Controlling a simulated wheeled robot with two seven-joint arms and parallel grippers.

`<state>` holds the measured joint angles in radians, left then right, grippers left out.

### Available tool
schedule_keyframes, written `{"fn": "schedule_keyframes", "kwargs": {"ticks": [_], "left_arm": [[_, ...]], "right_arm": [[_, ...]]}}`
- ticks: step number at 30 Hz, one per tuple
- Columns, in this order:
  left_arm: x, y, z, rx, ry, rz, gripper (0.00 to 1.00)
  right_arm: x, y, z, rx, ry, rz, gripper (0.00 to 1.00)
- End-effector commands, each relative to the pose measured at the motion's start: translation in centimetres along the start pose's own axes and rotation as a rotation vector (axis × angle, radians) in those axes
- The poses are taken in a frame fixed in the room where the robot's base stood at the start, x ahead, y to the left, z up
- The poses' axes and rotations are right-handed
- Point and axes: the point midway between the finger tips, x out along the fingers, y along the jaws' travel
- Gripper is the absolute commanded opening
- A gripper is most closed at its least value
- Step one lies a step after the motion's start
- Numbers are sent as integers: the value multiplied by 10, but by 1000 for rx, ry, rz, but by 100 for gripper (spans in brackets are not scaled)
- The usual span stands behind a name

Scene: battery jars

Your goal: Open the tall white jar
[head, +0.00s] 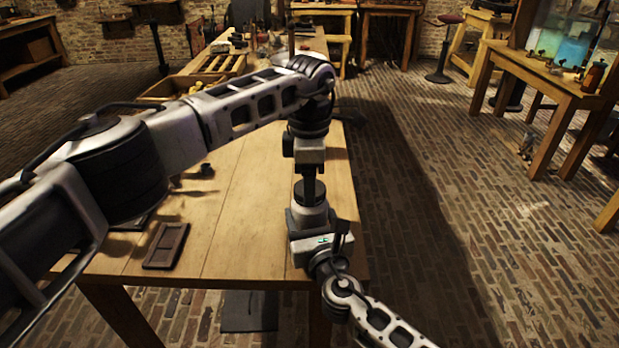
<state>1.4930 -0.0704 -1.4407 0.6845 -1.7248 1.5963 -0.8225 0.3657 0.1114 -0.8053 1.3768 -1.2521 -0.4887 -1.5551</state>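The jar (309,217) stands upright near the right edge of the wooden table, with a pale grey-white body and a dark round lid (310,193). My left gripper (309,178) points straight down over the lid, its dark fingers reaching the lid's top. Whether they are closed on it cannot be made out. My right gripper (312,226) comes from the front right at the jar's lower body. Its housing covers the jar's lower front, and its fingers are mostly hidden, so its grip on the body does not show clearly.
A dark rectangular tray (166,246) lies at the table's front left. Small dark parts (206,170) lie behind it. A wooden crate (170,88) stands farther back. The bare table (240,220) between tray and jar is clear. The table's right edge is close to the jar.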

Motion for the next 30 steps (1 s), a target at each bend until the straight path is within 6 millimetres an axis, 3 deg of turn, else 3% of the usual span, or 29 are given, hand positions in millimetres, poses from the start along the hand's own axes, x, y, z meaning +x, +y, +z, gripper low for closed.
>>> {"fn": "schedule_keyframes", "kwargs": {"ticks": [10, 24, 30], "left_arm": [[-1, 0, 0, -84, -1, 2, 26], [-2, 0, -1, -1081, -1, 2, 26], [-2, 0, -1, -1168, -1, 2, 26]], "right_arm": [[0, 0, -1, -2, 2, 0, 0], [0, 0, -1, -2, 2, 0, 0], [0, 0, -1, -1, 2, 0, 0]]}}
